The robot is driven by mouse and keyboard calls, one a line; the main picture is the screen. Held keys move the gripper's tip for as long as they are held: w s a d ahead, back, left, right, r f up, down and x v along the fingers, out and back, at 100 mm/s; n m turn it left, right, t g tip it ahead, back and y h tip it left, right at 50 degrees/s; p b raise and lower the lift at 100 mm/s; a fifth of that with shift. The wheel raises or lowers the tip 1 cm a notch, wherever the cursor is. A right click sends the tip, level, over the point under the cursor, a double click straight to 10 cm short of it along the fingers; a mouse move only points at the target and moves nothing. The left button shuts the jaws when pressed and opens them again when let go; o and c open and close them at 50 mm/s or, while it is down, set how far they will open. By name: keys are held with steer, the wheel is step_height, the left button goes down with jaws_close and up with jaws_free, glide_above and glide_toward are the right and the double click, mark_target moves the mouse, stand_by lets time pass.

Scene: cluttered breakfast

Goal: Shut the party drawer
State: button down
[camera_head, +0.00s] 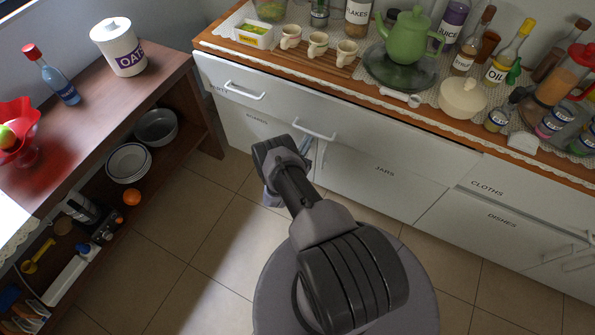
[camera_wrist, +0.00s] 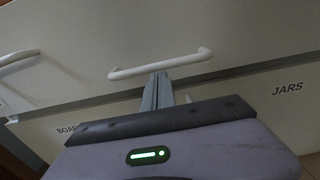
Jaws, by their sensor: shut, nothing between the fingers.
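The upper white drawer front (camera_head: 400,140) runs along the cabinet under the counter, with two white bar handles, one at left (camera_head: 245,92) and one nearer the middle (camera_head: 315,130). In the wrist view the middle handle (camera_wrist: 160,68) crosses just above my gripper (camera_wrist: 159,78). My gripper's fingers are shut and empty, pointing at the drawer front at this handle. I cannot tell whether they touch. How far the drawer stands out is unclear.
Fronts marked BOARDS, JARS (camera_head: 384,171), CLOTHS (camera_head: 487,188) and DISHES (camera_head: 502,219) adjoin. The counter above holds mugs (camera_head: 318,45), a green teapot (camera_head: 408,38) and bottles. A wooden shelf unit (camera_head: 100,110) stands at left. The tiled floor (camera_head: 190,240) between is clear.

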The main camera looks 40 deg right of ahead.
steer(key=shift+d, duration=0.1)
steer(key=shift+p+x, duration=0.8)
steer(key=shift+x, duration=0.6)
steer(key=p+v, duration=0.2)
steer(key=v, duration=0.7)
